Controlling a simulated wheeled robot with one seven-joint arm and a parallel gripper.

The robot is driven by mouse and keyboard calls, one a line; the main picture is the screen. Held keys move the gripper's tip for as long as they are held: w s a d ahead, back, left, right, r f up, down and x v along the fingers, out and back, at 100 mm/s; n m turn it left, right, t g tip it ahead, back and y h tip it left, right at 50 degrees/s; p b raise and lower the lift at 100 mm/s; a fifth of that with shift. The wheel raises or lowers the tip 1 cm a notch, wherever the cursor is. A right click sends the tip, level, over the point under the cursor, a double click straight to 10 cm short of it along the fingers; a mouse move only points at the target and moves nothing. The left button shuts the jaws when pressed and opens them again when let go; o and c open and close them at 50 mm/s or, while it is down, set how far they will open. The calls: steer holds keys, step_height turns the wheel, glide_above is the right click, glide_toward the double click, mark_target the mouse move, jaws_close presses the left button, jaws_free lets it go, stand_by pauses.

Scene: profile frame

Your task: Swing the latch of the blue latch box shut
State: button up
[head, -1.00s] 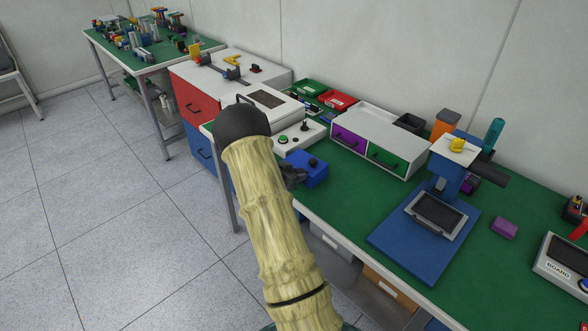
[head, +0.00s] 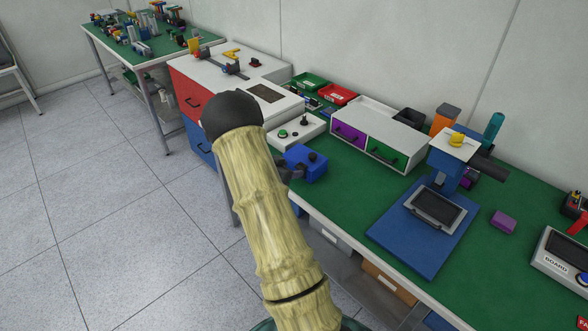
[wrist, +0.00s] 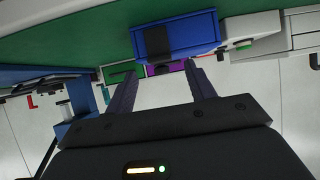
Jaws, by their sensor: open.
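The blue latch box (head: 306,164) stands near the front edge of the green bench, right of my arm in the head view. A dark knob-like part (head: 313,157) shows on it. In the wrist view the blue box (wrist: 185,33) is at the top, with a dark latch-like piece (wrist: 155,40) on its face. I cannot tell the latch's exact angle. My gripper (wrist: 161,73) is open and empty, its two fingers pointing toward the box from just in front. In the head view my gripper (head: 290,171) is mostly hidden behind my arm, beside the box's left side.
A white control box (head: 296,132) with a joystick stands behind the latch box. A white drawer unit (head: 376,136) with purple and green fronts is to its right. A blue press (head: 425,225) stands further right. Open floor lies left of the bench.

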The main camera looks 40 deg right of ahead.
steer(key=v, duration=1.3)
steer(key=shift+a+r, duration=0.15)
steer(key=shift+a, duration=0.15)
steer(key=a+r+n+t+y+p, duration=0.25)
steer(key=a+r+n+y, duration=0.2)
steer(key=a, duration=0.25)
steer(key=a+r+n+t+y+p, duration=0.1)
steer(key=a+r+n+t+y, duration=0.3)
steer(key=a, duration=0.4)
steer(key=s+a+n+g+y+p, duration=0.1)
steer(key=s+n, duration=0.3)
steer(key=s, duration=0.5)
steer(key=s+a+r+n+g+y+p, duration=0.1)
steer(key=s+a+n+g+y, duration=0.1)
steer(key=s, duration=0.7)
steer(key=a+n+g, duration=0.1)
steer(key=a+g, duration=0.1)
steer(key=shift+s+a+n+g, duration=0.2)
steer(key=shift+a+n+g, duration=0.05)
steer(key=shift+n+g, duration=0.1)
